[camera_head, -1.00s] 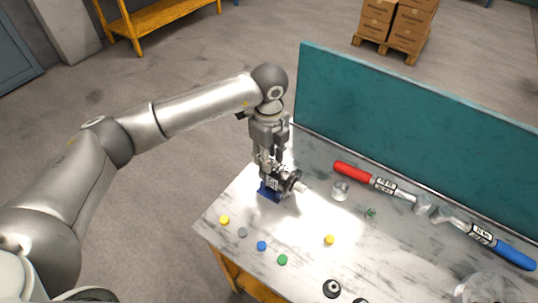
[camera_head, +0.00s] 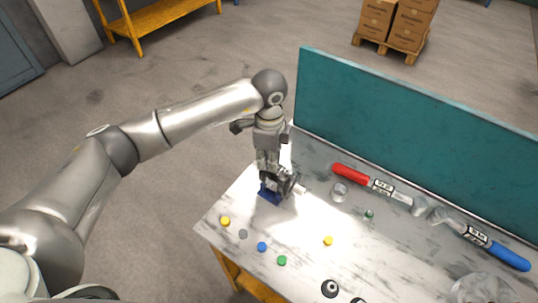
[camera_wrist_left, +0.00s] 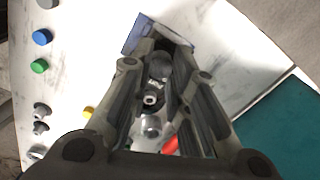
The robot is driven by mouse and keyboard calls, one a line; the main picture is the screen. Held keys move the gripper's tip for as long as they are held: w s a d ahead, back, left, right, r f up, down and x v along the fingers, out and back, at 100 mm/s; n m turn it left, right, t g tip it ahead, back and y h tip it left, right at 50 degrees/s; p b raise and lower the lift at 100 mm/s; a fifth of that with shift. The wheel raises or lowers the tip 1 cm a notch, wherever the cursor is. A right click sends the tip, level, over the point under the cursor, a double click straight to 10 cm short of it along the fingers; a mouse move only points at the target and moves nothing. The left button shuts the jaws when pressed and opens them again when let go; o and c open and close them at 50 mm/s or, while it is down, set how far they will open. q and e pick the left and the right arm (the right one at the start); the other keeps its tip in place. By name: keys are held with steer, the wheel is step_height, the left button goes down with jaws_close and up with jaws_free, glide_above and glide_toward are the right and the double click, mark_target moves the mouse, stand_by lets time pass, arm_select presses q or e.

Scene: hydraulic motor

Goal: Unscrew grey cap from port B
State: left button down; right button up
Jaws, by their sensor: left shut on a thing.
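The hydraulic motor (camera_head: 287,183), dark with a silver shaft, sits on a blue block (camera_head: 269,194) near the left end of the table. My left gripper (camera_head: 268,174) points down over it from above. In the left wrist view the fingers (camera_wrist_left: 160,75) are closed in around a round grey piece (camera_wrist_left: 160,65), which looks like the grey cap on the motor's port. The fingers hide much of the cap, and I cannot read the port's mark. My right gripper is not in view.
Loose yellow (camera_head: 225,221), grey (camera_head: 243,234), blue (camera_head: 262,247) and green (camera_head: 282,260) caps lie along the table's front left. A red-handled wrench (camera_head: 351,173) and a blue-handled one (camera_head: 511,255) lie near the teal panel (camera_head: 410,130).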

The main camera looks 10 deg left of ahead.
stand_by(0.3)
arm_select(q)
steer(key=n+p, duration=0.1)
steer(key=n, duration=0.2)
steer(key=shift+r+p, duration=0.2)
steer(key=shift+p, duration=0.2)
steer(key=shift+f+n, duration=0.15)
steer(key=shift+n, duration=0.65)
steer(key=c, duration=1.6)
jaws_free()
steer(key=shift+o, duration=0.2)
steer(key=m+b, duration=0.1)
steer(key=m, duration=0.3)
steer(key=shift+f+b, duration=0.2)
steer(key=shift+b, duration=0.15)
steer(key=m+b, duration=0.2)
steer(key=m, duration=0.2)
steer(key=shift+m, duration=0.4)
steer(key=shift+r+m, duration=0.2)
steer(key=shift+m, duration=0.6)
